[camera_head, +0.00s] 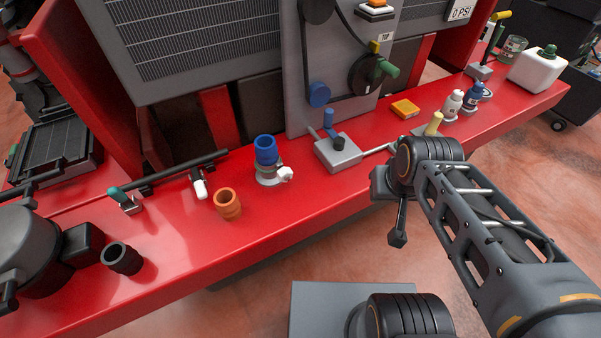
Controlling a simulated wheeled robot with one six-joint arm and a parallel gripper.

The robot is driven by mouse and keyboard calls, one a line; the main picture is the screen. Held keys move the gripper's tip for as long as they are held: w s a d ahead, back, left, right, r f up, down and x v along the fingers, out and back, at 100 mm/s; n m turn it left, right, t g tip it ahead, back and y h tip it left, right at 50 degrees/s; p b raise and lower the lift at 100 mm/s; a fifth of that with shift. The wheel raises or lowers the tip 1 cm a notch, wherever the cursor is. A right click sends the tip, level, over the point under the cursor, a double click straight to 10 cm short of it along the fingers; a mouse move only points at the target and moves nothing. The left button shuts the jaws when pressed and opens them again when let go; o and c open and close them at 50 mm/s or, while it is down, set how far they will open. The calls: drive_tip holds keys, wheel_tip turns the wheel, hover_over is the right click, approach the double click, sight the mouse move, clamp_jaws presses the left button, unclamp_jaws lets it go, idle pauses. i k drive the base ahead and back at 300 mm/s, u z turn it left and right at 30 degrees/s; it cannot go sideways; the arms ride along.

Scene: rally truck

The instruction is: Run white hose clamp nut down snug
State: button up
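A blue hose (266,150) stands upright on a grey fitting (267,177) on the red ledge. A white nut-like piece (286,174) sticks out at the right side of its base, and it looks like the white hose clamp nut. Its threads are too small to make out. My gripper (397,239) hangs at the end of my arm, in front of the ledge and well to the right of the white nut. It touches nothing that I can see. Its fingers look dark and narrow from this side, and whether they are apart is unclear.
A grey block with a blue lever (338,152) stands between the nut and my arm. An orange hose piece (227,204), a black one (122,258) and a white-tipped part (200,187) lie left. A white jug (538,69) stands far right. The ledge's front strip is mostly clear.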

sight(284, 174)
drive_tip(key=z, duration=0.05)
drive_tip(key=k, duration=0.95)
drive_tip(key=u, duration=1.3)
drive_tip(key=i, duration=0.5)
